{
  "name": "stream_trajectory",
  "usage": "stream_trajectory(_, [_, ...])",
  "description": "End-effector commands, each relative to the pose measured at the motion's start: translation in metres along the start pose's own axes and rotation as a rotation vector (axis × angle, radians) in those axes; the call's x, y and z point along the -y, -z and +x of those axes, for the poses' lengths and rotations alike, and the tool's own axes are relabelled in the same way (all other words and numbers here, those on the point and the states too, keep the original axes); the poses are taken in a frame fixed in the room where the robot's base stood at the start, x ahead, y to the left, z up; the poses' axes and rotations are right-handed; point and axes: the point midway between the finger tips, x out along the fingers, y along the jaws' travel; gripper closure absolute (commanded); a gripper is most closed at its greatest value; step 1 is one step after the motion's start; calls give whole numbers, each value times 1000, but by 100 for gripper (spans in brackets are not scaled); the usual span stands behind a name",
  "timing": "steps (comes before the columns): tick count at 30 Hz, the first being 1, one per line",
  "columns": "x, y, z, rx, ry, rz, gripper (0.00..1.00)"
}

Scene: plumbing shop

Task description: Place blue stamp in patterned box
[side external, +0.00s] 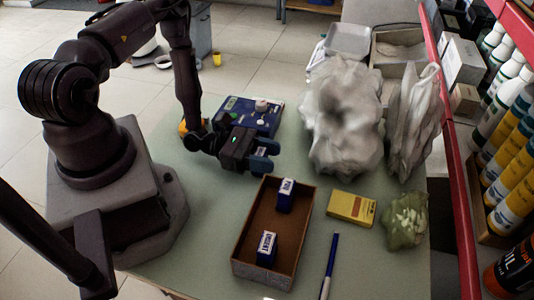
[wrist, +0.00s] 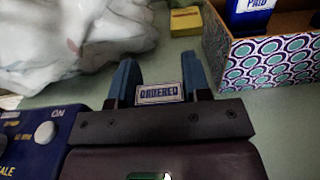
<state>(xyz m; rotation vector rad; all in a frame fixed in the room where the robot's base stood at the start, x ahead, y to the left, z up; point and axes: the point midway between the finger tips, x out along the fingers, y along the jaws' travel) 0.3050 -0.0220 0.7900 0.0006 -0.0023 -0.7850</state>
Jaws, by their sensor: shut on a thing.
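My gripper (wrist: 160,82) is shut on a blue stamp (wrist: 160,93), whose white label appears to read "ORDERED" between the two blue fingers. In the side external view my gripper (side external: 265,156) is low over the table, behind and left of the patterned box (side external: 243,268); the held stamp cannot be made out there. The open box has a brown inside and a circle-patterned wall, which also shows at upper right in the wrist view (wrist: 265,64). Inside it stand a blue stamp labelled "PAID" (side external: 285,196) at the far end and one labelled "URGENT" (side external: 266,249) at the near end.
A blue scale (side external: 262,113) lies just behind my gripper. A large crumpled plastic bag (side external: 342,115) stands right of it. A yellow box (side external: 352,207), a green pouch (side external: 405,222) and a blue marker (side external: 329,266) lie right of the patterned box.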

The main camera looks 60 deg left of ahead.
Motion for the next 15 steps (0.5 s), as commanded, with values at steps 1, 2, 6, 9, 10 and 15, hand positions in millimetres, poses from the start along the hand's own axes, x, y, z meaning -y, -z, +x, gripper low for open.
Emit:
stream_trajectory(1, [0,1,0,0,0,0,49])
stream_trajectory(2, [0,0,0,0,0,0,42])
stream_trajectory(6, [0,0,0,-1,0,0,30])
stream_trajectory(9, [0,0,0,0,0,0,30])
stream_trajectory(10, [0,0,0,-1,0,0,30])
stream_trajectory(15, [-1,-3,-6,-2,-2,0,30])
